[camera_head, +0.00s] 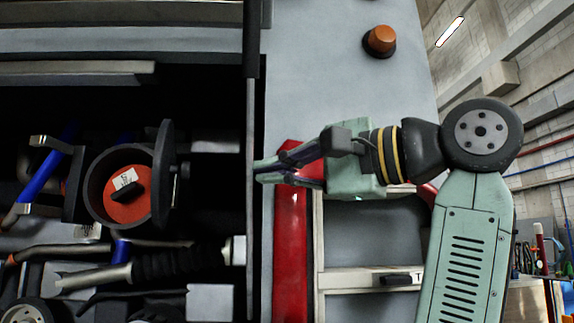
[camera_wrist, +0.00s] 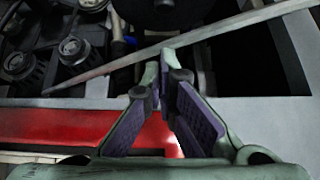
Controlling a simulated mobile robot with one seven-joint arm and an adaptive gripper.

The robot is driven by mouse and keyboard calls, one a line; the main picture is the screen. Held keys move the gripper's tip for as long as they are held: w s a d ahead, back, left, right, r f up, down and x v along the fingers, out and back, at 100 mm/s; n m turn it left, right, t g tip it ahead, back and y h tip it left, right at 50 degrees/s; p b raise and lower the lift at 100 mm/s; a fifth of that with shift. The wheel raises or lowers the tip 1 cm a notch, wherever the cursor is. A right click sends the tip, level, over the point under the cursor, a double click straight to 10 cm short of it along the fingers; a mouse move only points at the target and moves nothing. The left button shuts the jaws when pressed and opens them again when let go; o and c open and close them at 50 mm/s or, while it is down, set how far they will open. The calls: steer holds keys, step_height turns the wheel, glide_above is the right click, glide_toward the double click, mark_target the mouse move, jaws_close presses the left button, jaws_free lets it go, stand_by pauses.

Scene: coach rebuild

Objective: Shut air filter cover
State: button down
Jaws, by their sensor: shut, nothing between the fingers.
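The air filter housing (camera_head: 93,188) is a round black canister in the engine bay at the left of the head view. Its orange-red filter (camera_head: 125,208) shows inside. The cover (camera_head: 164,165) is a dark disc standing open, edge-on, at the housing's right side. My gripper (camera_head: 257,172) is shut and empty, pointing left at the bay's right edge, apart from the cover and to its right. In the wrist view, the shut fingertips (camera_wrist: 161,60) point at the bay. A dark rounded shape at that view's top may be the housing or cover; I cannot tell.
A red body panel (camera_head: 291,245) and the bay's frame edge lie beneath my gripper. A thin bar (camera_wrist: 105,70) crosses the wrist view close to the fingertips. Hoses and a ribbed black pipe (camera_head: 180,262) fill the bay below the filter. An orange lamp (camera_head: 380,40) sits above.

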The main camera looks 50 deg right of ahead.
steer(key=w+a+p, duration=0.1)
steer(key=w+a, duration=0.2)
steer(key=w, duration=0.5)
steer(key=shift+a+p, duration=0.15)
steer(key=shift+p, duration=0.25)
steer(key=shift+a, duration=0.1)
steer(key=shift+a+m+h, duration=0.4)
